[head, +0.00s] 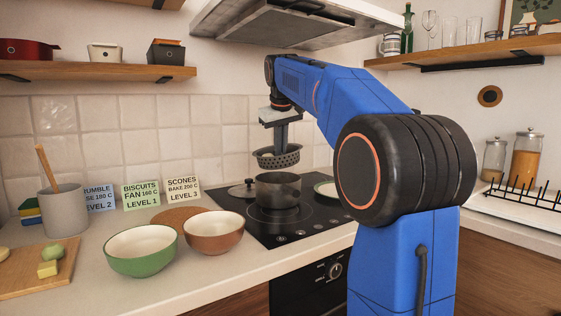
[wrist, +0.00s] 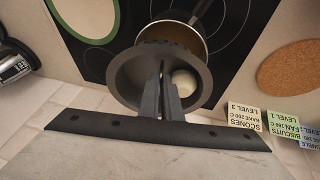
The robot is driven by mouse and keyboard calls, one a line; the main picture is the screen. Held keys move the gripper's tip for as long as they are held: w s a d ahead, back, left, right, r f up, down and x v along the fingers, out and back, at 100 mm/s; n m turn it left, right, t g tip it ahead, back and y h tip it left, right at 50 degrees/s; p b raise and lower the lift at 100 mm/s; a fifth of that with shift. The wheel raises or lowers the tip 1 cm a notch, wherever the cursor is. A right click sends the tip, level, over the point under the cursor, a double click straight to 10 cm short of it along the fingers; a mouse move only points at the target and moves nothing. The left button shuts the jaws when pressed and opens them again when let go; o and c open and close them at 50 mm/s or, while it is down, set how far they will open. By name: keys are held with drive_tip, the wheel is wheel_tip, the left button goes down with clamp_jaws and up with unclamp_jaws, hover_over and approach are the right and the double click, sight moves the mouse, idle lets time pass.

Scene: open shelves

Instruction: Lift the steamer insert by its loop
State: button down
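The steamer insert (head: 277,158) is a dark grey perforated bowl, held in the air above the pot (head: 278,191) on the hob. My gripper (head: 281,140) points straight down into the insert from above. In the wrist view its two fingers (wrist: 161,88) are close together at the middle of the insert (wrist: 125,80), where the loop sits; the loop itself is mostly hidden between them. A pale round item (wrist: 185,83) lies inside the insert. The pot (wrist: 192,38) shows behind the insert's rim, with a brownish inside.
A lid (head: 243,189) lies on the black hob (head: 240,215) left of the pot, and a green-rimmed plate (head: 326,188) is to the right. Green (head: 141,252) and brown (head: 213,232) bowls stand on the counter. The range hood (head: 300,22) hangs above my arm.

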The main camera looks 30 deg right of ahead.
wheel_tip(320, 180, up, 7)
drive_tip(key=shift+f, duration=0.15)
idle(0.6)
